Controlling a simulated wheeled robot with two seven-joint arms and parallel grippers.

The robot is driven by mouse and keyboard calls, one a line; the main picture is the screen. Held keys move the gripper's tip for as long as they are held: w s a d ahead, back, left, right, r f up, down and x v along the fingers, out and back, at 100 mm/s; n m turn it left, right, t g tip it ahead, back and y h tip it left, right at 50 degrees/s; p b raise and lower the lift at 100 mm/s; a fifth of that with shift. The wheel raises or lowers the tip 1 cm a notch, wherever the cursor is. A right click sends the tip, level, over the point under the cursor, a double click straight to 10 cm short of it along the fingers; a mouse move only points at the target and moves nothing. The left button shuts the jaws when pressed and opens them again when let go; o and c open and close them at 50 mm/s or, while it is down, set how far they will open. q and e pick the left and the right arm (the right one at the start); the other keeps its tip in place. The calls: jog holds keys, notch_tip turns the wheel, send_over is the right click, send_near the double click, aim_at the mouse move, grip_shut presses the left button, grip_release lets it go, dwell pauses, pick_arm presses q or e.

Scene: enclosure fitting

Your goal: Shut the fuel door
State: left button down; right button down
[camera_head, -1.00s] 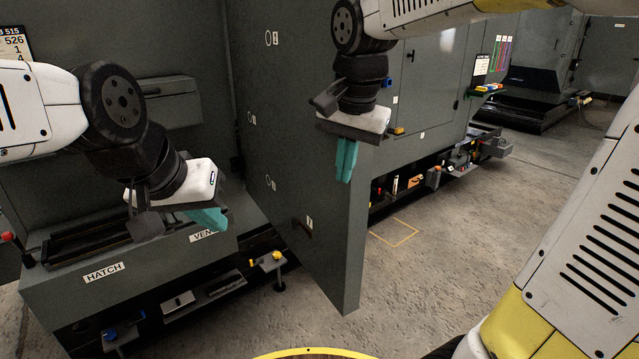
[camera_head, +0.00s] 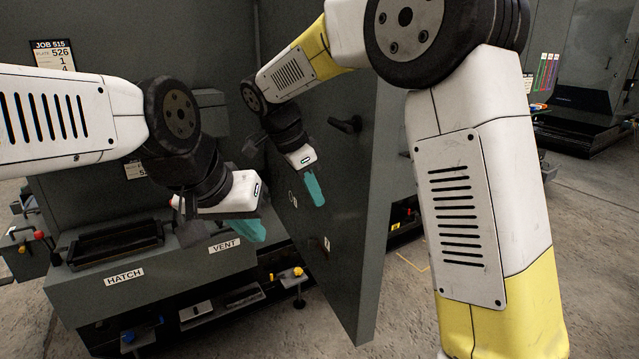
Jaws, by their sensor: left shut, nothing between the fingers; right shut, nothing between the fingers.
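A large grey door panel (camera_head: 345,215) stands swung open in the middle, its free edge toward the right. It is the only open door I see, but I cannot read a fuel label on it. A dark handle (camera_head: 345,124) sits on its upper face. My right gripper (camera_head: 314,190), with teal fingers, is shut and empty in front of the door's face. I cannot tell whether it touches the panel. My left gripper (camera_head: 248,230) is shut and empty, left of the door and above the VENT label.
A grey bench-like unit with HATCH (camera_head: 124,276) and VENT (camera_head: 224,245) labels stands at the left. A yellow knob (camera_head: 298,272) sticks out low beside the door. A job sign (camera_head: 53,55) hangs at the back left.

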aim_at(346, 224)
jog(key=shift+w+d+f, duration=0.45)
jog(key=shift+d+f, duration=0.35)
jog(key=shift+d, duration=0.05)
jog(key=shift+w+d+f, duration=0.45)
jog(key=shift+d+f, duration=0.3)
jog(key=shift+d, duration=0.15)
jog(key=shift+w+d+f, duration=0.45)
jog(key=shift+d+f, duration=0.35)
jog(key=shift+d, duration=0.05)
jog(key=shift+d, duration=0.1)
